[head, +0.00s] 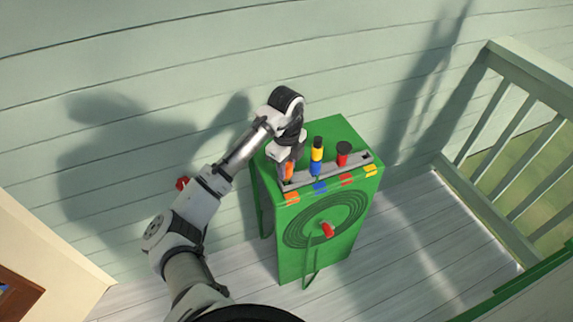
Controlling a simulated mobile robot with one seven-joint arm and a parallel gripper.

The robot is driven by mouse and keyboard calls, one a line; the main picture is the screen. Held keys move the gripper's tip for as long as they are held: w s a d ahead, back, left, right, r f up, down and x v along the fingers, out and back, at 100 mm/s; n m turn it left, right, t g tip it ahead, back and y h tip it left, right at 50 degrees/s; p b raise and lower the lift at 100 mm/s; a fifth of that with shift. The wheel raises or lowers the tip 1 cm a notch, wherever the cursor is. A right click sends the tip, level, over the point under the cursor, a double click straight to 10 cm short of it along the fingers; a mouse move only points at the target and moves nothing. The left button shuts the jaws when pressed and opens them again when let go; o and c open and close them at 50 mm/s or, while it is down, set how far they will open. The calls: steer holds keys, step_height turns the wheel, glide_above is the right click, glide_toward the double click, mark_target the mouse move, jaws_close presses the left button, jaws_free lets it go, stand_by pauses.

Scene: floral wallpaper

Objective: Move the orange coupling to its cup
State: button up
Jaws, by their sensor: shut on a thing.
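My gripper (287,158) points down over the left end of the grey rail on top of a green cabinet. It is shut on the orange coupling (289,171), a small upright orange piece partly hidden by the gripper. I cannot tell whether the coupling touches the rail or is just above it. An orange marked piece (292,198) sits at the front left of the cabinet's top edge, below the coupling in the picture. I cannot make out whether it is a cup or a label.
On the grey rail (299,180) stand a blue, yellow and black stack (317,154) and a red piece with a black top (343,154). Blue, red and yellow pieces line the front edge. The green cabinet (300,255) carries a hose-like coil and red handle (327,230). A railing stands right.

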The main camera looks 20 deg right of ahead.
steer(key=shift+f+b, duration=0.7)
steer(key=shift+f, duration=0.7)
steer(key=o, duration=1.1)
steer(key=shift+c, duration=0.2)
steer(key=shift+r, duration=0.1)
step_height(320, 180, up, 14)
steer(key=shift+f, duration=0.2)
